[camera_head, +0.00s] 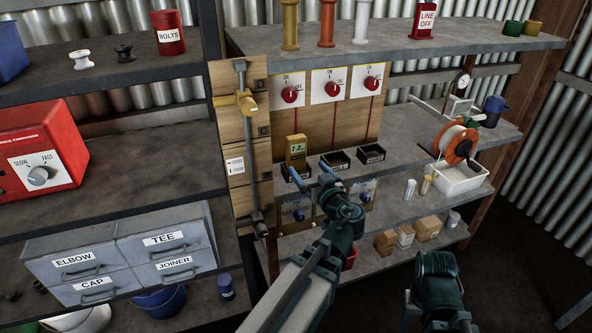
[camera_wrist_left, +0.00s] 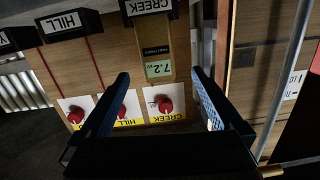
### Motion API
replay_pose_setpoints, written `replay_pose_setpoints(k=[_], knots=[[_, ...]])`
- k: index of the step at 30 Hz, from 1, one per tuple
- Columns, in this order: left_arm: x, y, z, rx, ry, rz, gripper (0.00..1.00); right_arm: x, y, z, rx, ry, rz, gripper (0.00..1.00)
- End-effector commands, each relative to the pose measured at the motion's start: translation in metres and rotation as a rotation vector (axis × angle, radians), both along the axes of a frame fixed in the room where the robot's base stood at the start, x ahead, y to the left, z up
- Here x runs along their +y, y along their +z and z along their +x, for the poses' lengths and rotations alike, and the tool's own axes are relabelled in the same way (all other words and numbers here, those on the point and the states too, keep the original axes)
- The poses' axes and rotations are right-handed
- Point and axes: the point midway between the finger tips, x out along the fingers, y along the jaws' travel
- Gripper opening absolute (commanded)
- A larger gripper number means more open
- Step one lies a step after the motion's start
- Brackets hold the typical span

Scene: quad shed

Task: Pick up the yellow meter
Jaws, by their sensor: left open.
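The yellow meter (camera_head: 297,148) stands upright at the left holder on the wooden panel, with a display reading 7.2. In the left wrist view the meter (camera_wrist_left: 156,50) shows upside down, its greenish display facing me, between and beyond the fingers. My left gripper (camera_head: 308,183) is just in front of and below the meter in the head view. In the wrist view the left gripper (camera_wrist_left: 158,86) is open, with nothing between its fingertips that I can see it touching. My right gripper is not clearly in view; only part of a dark arm shows at the lower right.
Black holders (camera_head: 335,160) sit right of the meter. Red-knob switches (camera_head: 291,95) are above. A vertical pipe with a yellow valve handle (camera_head: 245,102) stands to the left. An orange reel (camera_head: 456,144) over a white bin (camera_head: 460,182) is at the right. Shelves hold small boxes (camera_head: 427,228).

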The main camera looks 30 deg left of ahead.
Motion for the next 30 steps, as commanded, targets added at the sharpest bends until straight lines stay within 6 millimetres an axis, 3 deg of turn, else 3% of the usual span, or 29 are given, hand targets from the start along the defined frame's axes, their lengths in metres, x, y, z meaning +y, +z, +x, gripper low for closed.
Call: replay_pose_setpoints(k=[3,11,21,30], knots=[[0.005,0.003,0.005,-0.071,-0.018,0.026,1.00,0.000,-0.011,0.000,0.000,0.000,0.000,0.50],[0.010,0.009,0.011,-0.095,-0.025,0.033,1.00,0.000,-0.010,0.000,0.000,0.000,0.000,0.50],[0.056,0.009,0.051,-0.094,-0.023,0.033,1.00,0.000,-0.010,0.000,0.000,0.000,0.000,0.50],[0.071,0.009,0.063,-0.092,-0.026,0.033,1.00,0.000,-0.009,0.000,0.000,0.000,0.000,0.50]])
